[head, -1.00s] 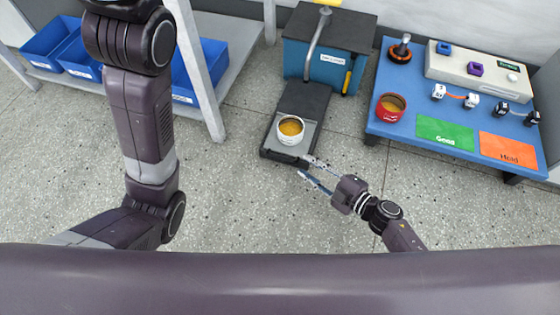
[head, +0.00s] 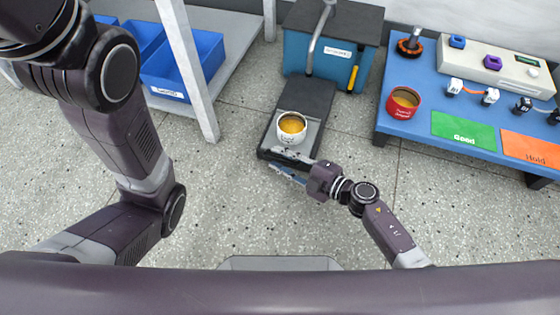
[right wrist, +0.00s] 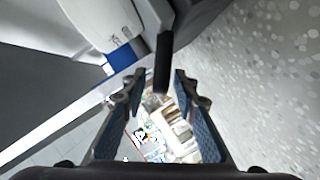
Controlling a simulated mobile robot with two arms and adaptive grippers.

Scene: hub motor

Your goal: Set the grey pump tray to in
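The grey pump tray (head: 310,135) extends out on a dark slide from the blue pump box (head: 340,66), low over the floor. A white cup with yellow contents (head: 292,127) stands upright on it. My right gripper (head: 274,160) is at the tray's near edge, its fingers pointing left. In the right wrist view the gripper (right wrist: 160,84) is open, with a dark upright bar (right wrist: 163,65) just beyond and between the fingertips. I cannot tell whether they touch it. The cup's white side (right wrist: 95,22) shows at upper left there. My left arm shows at the left; its gripper is out of view.
A blue table (head: 412,124) at right carries a red cup (head: 403,102), a green Good mat (head: 463,130) and an orange Hold mat (head: 530,148). Blue bins (head: 185,65) sit on a shelf with a pale post (head: 190,75) at left. The speckled floor before the tray is open.

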